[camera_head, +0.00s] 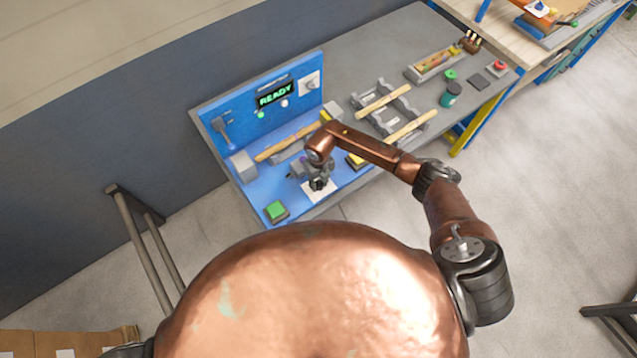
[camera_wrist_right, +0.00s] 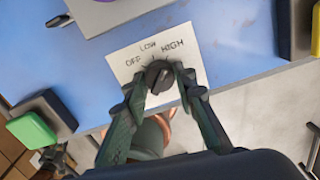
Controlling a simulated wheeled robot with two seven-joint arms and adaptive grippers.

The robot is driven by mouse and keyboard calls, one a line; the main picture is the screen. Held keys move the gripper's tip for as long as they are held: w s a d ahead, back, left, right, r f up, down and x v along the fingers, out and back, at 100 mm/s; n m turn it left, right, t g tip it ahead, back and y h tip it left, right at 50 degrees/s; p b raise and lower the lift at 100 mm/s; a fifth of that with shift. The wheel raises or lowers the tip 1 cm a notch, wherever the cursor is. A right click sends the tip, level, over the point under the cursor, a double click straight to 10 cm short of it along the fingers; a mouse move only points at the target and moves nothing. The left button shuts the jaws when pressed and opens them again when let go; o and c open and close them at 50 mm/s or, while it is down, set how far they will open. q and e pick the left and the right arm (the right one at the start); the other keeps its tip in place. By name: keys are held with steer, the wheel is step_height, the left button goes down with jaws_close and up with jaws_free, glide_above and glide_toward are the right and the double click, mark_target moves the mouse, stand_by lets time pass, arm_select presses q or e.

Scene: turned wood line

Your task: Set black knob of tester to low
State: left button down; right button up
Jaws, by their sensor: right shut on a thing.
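The blue tester (camera_head: 213,100) stands on the grey bench, and its display (camera_head: 275,94) reads READY. Its black knob (camera_wrist_right: 158,76) sits on a white plate (camera_wrist_right: 117,67) marked OFF, LOW and HIGH, left to right. My right gripper (camera_head: 318,184) is down at this plate, and in the right wrist view its two fingers (camera_wrist_right: 160,80) are shut on the knob from both sides. The knob's exact setting is too small to tell. In the head view the gripper hides the knob. My left gripper is out of view.
A green button (camera_head: 276,210) is at the tester's front left corner. A wooden rod (camera_head: 290,140) lies behind my gripper. A grey rack (camera_head: 375,118) with more rods, a dark green jar (camera_head: 450,94) and a red button (camera_head: 500,66) are to the right.

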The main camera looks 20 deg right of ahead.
steer(key=shift+c, duration=0.9)
steer(key=n+b, duration=0.2)
steer(key=b, duration=0.1)
steer(key=shift+w+d+f, duration=0.1)
steer(key=shift+f, duration=0.05)
steer(key=n+b, duration=0.4)
steer(key=shift+n+b, duration=1.15)
steer(key=shift+n, duration=0.25)
steer(key=o, duration=1.2)
steer(key=shift+c, duration=0.2)
